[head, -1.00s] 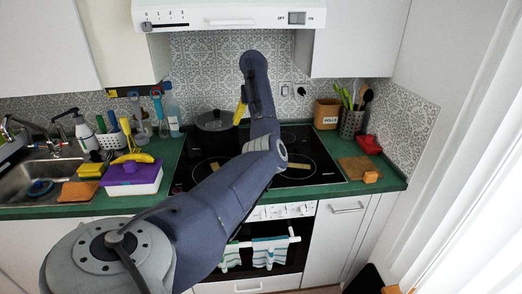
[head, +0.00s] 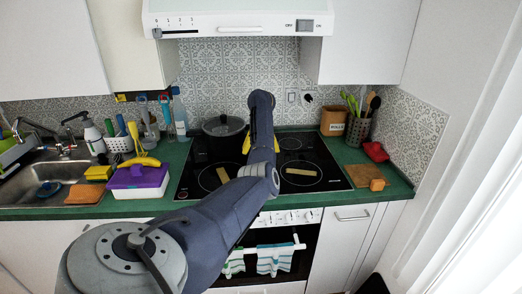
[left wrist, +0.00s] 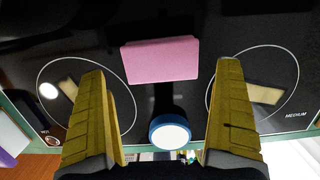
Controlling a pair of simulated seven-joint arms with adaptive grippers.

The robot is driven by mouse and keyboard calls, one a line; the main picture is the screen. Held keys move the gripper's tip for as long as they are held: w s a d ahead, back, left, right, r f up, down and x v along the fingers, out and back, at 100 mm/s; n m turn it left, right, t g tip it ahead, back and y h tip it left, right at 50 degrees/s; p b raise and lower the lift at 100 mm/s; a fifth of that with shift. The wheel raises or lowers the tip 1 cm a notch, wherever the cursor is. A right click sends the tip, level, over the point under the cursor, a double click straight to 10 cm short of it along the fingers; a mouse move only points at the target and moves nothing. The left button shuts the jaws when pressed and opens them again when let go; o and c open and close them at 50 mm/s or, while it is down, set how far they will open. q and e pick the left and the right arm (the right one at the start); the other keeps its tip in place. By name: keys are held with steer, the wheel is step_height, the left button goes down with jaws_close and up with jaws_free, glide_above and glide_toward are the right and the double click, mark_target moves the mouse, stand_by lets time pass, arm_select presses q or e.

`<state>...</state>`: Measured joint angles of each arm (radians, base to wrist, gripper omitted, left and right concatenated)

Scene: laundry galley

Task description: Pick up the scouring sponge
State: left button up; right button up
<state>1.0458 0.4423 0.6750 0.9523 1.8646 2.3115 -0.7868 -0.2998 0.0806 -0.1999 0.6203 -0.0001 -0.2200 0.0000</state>
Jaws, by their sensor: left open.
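A flat pink block (left wrist: 160,60), which looks like a sponge, lies on or above the black hob in the left wrist view. My left gripper (left wrist: 161,66) is open, with one yellow finger on each side of it and no contact visible. In the head view a yellow finger of my left gripper (head: 246,144) shows over the hob, and my arm hides the area behind it. A yellow sponge-like block with a dark underside (head: 98,172) lies by the sink. I cannot tell from looks alone which is the scouring sponge. My right gripper is not in view.
A round white thing with a blue rim (left wrist: 169,132) is below the pink block, between the fingers. A black pot (head: 223,130) stands at the hob's back left. A purple-topped box (head: 138,178) stands left of the hob (head: 320,181), a wooden board (head: 358,173) to its right.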

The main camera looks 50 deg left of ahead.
arm_select(q)
steer(key=shift+w+a+f, duration=0.1)
steer(key=shift+a+f, duration=0.05)
steer(key=shift+f, duration=0.7)
steer(key=shift+w+a+f, duration=0.1)
steer(key=shift+w+f, duration=0.05)
steer(key=shift+f, duration=0.75)
steer(key=shift+w+a+f, duration=0.1)
steer(key=shift+a+f, duration=0.05)
steer(key=shift+f, duration=0.7)
steer(key=c, duration=0.8)
steer(key=shift+o, duration=0.2)
